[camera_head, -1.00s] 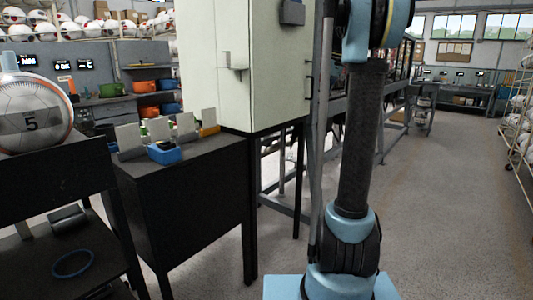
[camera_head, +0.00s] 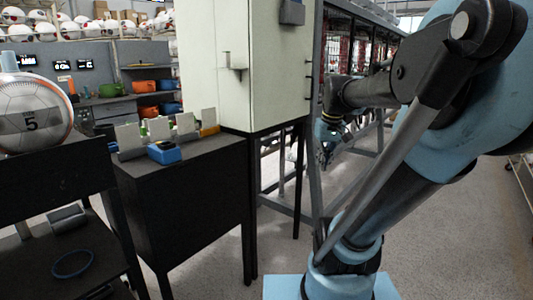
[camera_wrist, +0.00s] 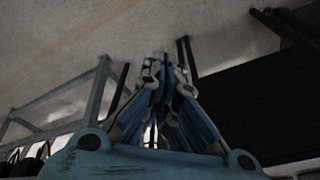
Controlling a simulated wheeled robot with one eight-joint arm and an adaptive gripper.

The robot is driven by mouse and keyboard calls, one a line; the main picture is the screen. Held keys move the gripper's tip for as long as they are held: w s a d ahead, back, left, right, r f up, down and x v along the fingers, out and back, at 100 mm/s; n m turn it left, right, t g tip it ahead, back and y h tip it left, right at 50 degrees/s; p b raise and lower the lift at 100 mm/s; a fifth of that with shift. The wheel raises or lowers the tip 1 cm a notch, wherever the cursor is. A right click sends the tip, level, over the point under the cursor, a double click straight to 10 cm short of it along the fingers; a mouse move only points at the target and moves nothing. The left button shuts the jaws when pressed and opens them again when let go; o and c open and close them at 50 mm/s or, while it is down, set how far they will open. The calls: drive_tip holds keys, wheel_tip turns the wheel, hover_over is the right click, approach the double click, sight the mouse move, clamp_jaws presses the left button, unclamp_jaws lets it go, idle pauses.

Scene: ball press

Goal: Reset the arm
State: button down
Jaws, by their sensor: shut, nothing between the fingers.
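My arm bends over at the right of the head view, and my gripper (camera_head: 326,150) hangs at its end, pointing down beside the tall pale cabinet. In the wrist view my gripper (camera_wrist: 157,62) has its blue and grey fingers together, with nothing between them. Grey floor lies beyond the fingertips. The gripper looks apart from the cabinet and the tables.
The pale cabinet (camera_head: 215,75) stands left of my gripper. A black table (camera_head: 195,195) holds a blue box (camera_head: 164,153) and several upright cards. A ball marked 5 (camera_head: 30,115) rests on a dark stand (camera_head: 55,180). A metal frame (camera_head: 290,205) stands behind the gripper.

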drive_tip(key=s+f+m, duration=0.2)
drive_tip(key=s+f, duration=1)
drive_tip(key=f, duration=0.2)
drive_tip(key=shift+f+h, duration=0.3)
drive_tip(key=shift+f, duration=0.05)
drive_tip(key=shift+w+f, duration=0.2)
drive_tip(key=shift+w, duration=0.15)
